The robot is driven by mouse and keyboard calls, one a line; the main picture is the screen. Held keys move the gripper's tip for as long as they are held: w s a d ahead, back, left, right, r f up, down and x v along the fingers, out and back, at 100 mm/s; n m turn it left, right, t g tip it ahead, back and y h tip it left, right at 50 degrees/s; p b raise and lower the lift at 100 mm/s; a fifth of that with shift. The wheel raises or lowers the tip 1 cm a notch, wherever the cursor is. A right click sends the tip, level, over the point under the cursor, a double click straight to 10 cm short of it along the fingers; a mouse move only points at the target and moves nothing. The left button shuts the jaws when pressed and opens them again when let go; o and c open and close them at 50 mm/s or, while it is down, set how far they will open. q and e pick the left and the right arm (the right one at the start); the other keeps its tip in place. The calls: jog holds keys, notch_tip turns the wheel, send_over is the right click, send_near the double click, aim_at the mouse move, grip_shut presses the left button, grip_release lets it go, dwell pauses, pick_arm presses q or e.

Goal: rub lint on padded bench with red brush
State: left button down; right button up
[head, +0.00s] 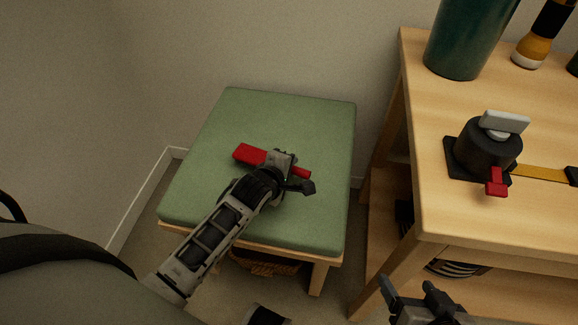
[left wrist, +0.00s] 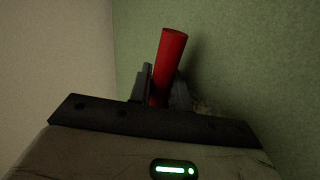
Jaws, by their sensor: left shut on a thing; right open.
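The padded bench (head: 325,125) has a green cushion on a wooden frame and stands against the wall. My left gripper (head: 284,168) is over the cushion, shut on the red brush (head: 250,154). The brush's wide block shows to the left of the fingers, and its handle end sticks out to the right. In the left wrist view the red handle (left wrist: 171,60) rises between the fingers above the green cushion (left wrist: 250,60). I cannot tell whether the brush touches the cushion. I cannot make out the lint clearly. My right gripper (head: 408,289) is open and empty at the bottom, before the wooden table.
A wooden table (head: 430,130) stands to the right, holding a black round device (head: 487,150) with a red lever, a dark green container (head: 465,40) and a yellow-black bottle (head: 540,40). A wicker basket (head: 262,264) is under the bench. A dark bag-like thing (head: 60,260) is at lower left.

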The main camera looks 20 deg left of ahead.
pick_arm(q)
jog(key=shift+f+b, duration=0.3)
jog(key=shift+f, duration=0.25)
jog(key=shift+r, duration=0.1)
